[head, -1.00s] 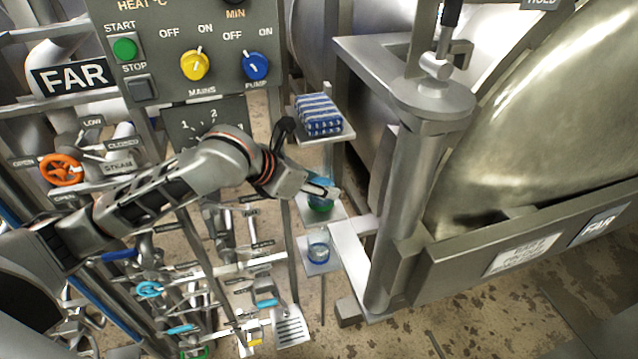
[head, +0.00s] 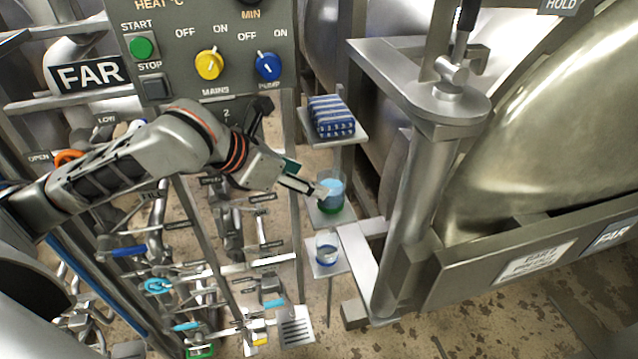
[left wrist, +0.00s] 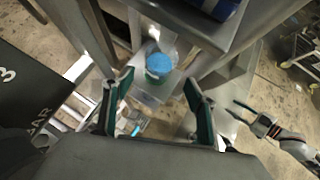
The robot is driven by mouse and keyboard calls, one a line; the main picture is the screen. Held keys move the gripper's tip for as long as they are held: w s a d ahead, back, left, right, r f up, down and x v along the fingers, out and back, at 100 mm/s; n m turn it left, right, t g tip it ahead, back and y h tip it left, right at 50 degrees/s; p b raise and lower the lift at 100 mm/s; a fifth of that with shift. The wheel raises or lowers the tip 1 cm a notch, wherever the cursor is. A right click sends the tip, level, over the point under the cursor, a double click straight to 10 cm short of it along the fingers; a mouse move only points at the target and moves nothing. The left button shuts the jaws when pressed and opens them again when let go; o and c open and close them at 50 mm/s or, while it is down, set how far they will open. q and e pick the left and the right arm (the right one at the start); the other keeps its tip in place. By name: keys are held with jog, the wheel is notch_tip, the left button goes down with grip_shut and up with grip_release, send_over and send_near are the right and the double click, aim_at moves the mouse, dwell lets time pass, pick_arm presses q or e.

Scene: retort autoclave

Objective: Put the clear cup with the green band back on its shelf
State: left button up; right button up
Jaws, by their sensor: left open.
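The clear cup with the green band (head: 332,199) holds blue liquid and stands upright on the middle small shelf (head: 345,217). My left gripper (head: 313,188) is beside the cup on its left, and a fingertip overlaps it in the head view. In the left wrist view the cup (left wrist: 158,66) shows beyond and between the spread fingers of my left gripper (left wrist: 157,88), with nothing held. I cannot tell whether a finger touches the cup. My right gripper (left wrist: 243,106) shows small at the right of the left wrist view; its opening is unclear.
Another clear cup with a blue band (head: 327,250) stands on the lower shelf (head: 318,268). A blue-striped folded cloth (head: 331,117) lies on the upper shelf (head: 343,139). A metal post (head: 412,220) and the large vessel (head: 555,130) stand right. The control panel (head: 180,50) is left.

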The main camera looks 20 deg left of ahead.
pick_arm(q)
jog(key=shift+v, duration=1.7)
jog(key=shift+d, duration=0.1)
